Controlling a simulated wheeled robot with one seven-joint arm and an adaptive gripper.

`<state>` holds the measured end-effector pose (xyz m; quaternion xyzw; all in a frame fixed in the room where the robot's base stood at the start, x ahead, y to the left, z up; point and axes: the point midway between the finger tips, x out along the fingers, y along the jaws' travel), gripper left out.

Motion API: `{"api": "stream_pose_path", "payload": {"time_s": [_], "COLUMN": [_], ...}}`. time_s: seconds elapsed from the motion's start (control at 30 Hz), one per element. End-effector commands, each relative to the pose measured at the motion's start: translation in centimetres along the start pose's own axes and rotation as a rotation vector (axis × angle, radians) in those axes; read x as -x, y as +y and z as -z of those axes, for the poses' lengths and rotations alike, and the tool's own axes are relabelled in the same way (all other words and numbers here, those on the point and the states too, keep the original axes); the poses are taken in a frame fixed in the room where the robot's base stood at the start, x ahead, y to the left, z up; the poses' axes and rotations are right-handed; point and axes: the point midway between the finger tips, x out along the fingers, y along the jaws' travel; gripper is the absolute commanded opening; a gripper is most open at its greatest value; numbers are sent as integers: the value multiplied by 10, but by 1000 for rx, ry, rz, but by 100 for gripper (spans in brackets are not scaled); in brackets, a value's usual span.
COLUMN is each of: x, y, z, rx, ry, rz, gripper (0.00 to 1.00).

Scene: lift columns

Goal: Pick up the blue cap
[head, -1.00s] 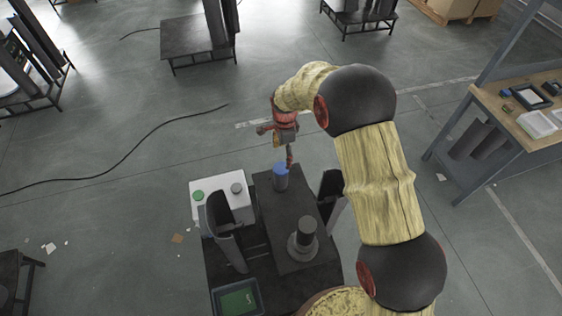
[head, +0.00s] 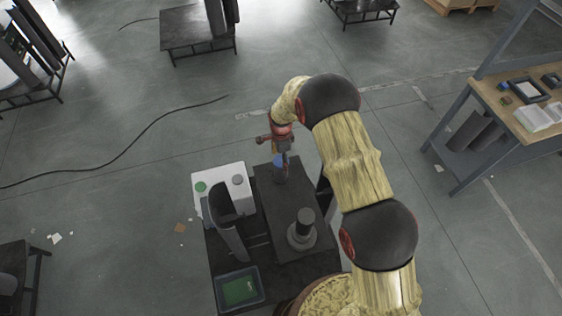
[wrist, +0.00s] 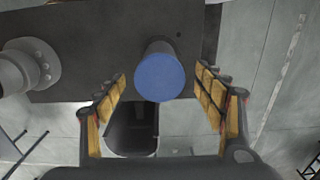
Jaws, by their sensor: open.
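The blue cap (wrist: 160,77) is a round blue disc on top of a dark upright cylinder; in the wrist view it lies between my finger pads, slightly beyond their tips. In the head view the cap (head: 279,160) shows at the far end of the dark platform (head: 268,208), partly hidden by my gripper. My gripper (head: 283,155) is over the cap, pointing down. In the wrist view my gripper (wrist: 163,80) is open, with yellow padded fingers on both sides of the cap. I cannot tell whether either finger touches it.
A grey stepped post (head: 303,230) stands on the near part of the platform. A white box (head: 222,190) with a green button, a dark curved holder (head: 228,230) and a bin with a green item (head: 240,289) sit to the left. A workbench (head: 520,110) stands right.

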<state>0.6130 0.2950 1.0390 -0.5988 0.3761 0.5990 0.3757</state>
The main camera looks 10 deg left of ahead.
Motion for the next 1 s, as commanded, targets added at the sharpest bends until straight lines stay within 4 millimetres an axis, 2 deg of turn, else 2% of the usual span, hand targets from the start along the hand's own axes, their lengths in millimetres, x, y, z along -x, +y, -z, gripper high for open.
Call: {"api": "stream_pose_path", "payload": {"time_s": [0.17, 1.0], "x": [0, 0], "y": [0, 0], "z": [0, 0], "rx": [0, 0], "ry": [0, 0], "rz": [1, 0], "gripper": [70, 24]}}
